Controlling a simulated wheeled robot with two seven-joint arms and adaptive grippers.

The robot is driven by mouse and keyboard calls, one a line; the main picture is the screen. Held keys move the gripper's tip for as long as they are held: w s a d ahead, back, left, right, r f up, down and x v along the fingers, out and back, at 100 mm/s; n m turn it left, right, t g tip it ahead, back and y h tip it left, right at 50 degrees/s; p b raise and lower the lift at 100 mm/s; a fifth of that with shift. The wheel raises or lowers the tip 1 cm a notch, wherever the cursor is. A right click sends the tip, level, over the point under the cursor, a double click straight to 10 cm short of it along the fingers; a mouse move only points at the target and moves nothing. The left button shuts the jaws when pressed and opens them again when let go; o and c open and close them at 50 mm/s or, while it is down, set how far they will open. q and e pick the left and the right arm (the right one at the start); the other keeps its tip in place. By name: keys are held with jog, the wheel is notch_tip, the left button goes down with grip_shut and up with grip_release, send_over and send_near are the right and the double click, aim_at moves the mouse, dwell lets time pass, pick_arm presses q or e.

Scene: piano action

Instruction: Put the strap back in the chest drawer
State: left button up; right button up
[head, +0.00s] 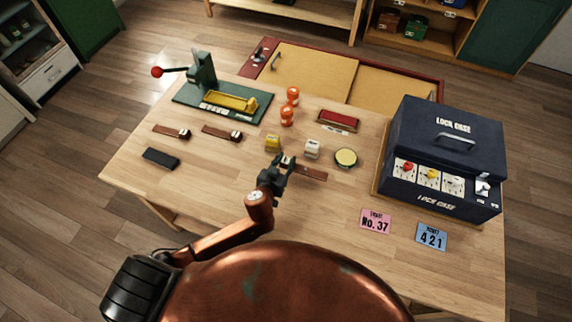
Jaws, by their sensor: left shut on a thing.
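My left gripper (284,166) is shut on a brown strap (313,173) near the middle of the wooden table. The strap's flat end sticks out to the right; its other end is partly hidden by the fingers. I cannot tell whether it touches the tabletop. Two similar brown straps with metal buckles, one at the left (170,132) and one nearer the middle (219,133), lie on the table. Beyond the table's far edge is a red-rimmed chest (441,90) with tan panels; I cannot make out which part is its drawer. My right gripper is out of view.
A dark blue lock case (447,142) fills the table's right. A green press (205,80) with a red-knobbed lever stands back left.

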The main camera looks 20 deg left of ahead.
pick_arm(q)
jog(key=shift+w+f+b, duration=0.2)
jog(key=shift+f+b, duration=0.1)
jog(key=shift+f, duration=1.45)
jog(key=shift+f, duration=0.2)
jog(key=o, duration=1.1)
jog(key=shift+r, duration=0.1)
